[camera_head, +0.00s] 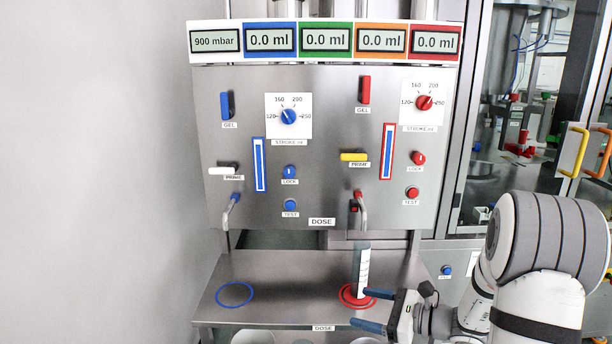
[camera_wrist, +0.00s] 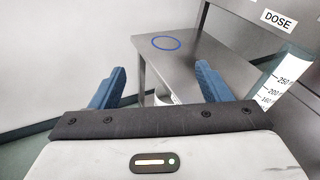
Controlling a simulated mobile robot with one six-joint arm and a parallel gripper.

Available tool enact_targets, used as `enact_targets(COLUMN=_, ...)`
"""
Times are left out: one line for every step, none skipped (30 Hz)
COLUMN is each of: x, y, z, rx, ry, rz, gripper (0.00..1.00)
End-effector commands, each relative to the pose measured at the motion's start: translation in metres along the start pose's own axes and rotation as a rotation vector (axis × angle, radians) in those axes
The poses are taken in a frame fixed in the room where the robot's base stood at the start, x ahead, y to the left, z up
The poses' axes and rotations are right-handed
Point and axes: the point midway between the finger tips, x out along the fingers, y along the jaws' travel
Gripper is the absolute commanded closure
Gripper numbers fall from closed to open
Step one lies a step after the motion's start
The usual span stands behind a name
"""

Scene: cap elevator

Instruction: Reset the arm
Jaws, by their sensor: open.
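My gripper (camera_head: 374,309) is at the lower right of the dosing station in the head view, with blue fingers pointing left. In the wrist view its two blue fingers (camera_wrist: 160,88) are spread apart with nothing between them. A clear graduated cylinder (camera_head: 363,272) stands upright on the red ring (camera_head: 345,299) under the right nozzle (camera_head: 362,212). It shows at the right edge of the wrist view (camera_wrist: 283,92), outside the fingers. In the head view one finger overlaps the cylinder's foot; I cannot tell whether they touch.
The steel shelf (camera_head: 290,285) also bears an empty blue ring (camera_head: 235,294) at left. Above it stands the dosing panel (camera_head: 330,200) with knobs, levers and displays reading 0.0 ml. White round containers (camera_head: 253,337) sit below the shelf. A glass cabinet (camera_head: 530,130) is at right. The left side is free.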

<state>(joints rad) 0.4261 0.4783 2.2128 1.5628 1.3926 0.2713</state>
Motion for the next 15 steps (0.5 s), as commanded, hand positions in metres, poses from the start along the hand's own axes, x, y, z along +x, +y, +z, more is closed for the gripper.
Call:
enact_targets(x=0.003, y=0.011, z=0.011, rx=-0.040, ry=0.021, rz=0.047, gripper=0.30)
enact_targets(x=0.004, y=0.018, z=0.015, rx=-0.063, ry=0.036, rz=0.076, gripper=0.30)
enact_targets(x=0.006, y=0.028, z=0.022, rx=-0.100, ry=0.056, rz=0.119, gripper=0.30)
enact_targets(x=0.007, y=0.036, z=0.026, rx=-0.131, ry=0.073, rz=0.153, gripper=0.30)
enact_targets(x=0.007, y=0.045, z=0.031, rx=-0.164, ry=0.092, rz=0.189, gripper=0.30)
enact_targets(x=0.007, y=0.059, z=0.038, rx=-0.214, ry=0.119, rz=0.245, gripper=0.30)
enact_targets(x=0.007, y=0.069, z=0.044, rx=-0.257, ry=0.143, rz=0.287, gripper=0.30)
enact_targets(x=0.006, y=0.080, z=0.050, rx=-0.305, ry=0.167, rz=0.335, gripper=0.30)
enact_targets(x=0.003, y=0.096, z=0.056, rx=-0.375, ry=0.204, rz=0.403, gripper=0.30)
enact_targets(x=0.000, y=0.107, z=0.061, rx=-0.432, ry=0.233, rz=0.455, gripper=0.30)
enact_targets(x=-0.004, y=0.118, z=0.065, rx=-0.491, ry=0.262, rz=0.506, gripper=0.30)
enact_targets(x=-0.011, y=0.132, z=0.069, rx=-0.570, ry=0.302, rz=0.574, gripper=0.30)
enact_targets(x=-0.016, y=0.141, z=0.072, rx=-0.630, ry=0.331, rz=0.623, gripper=0.30)
enact_targets(x=-0.022, y=0.149, z=0.075, rx=-0.692, ry=0.360, rz=0.672, gripper=0.30)
enact_targets(x=-0.030, y=0.159, z=0.077, rx=-0.775, ry=0.400, rz=0.735, gripper=0.30)
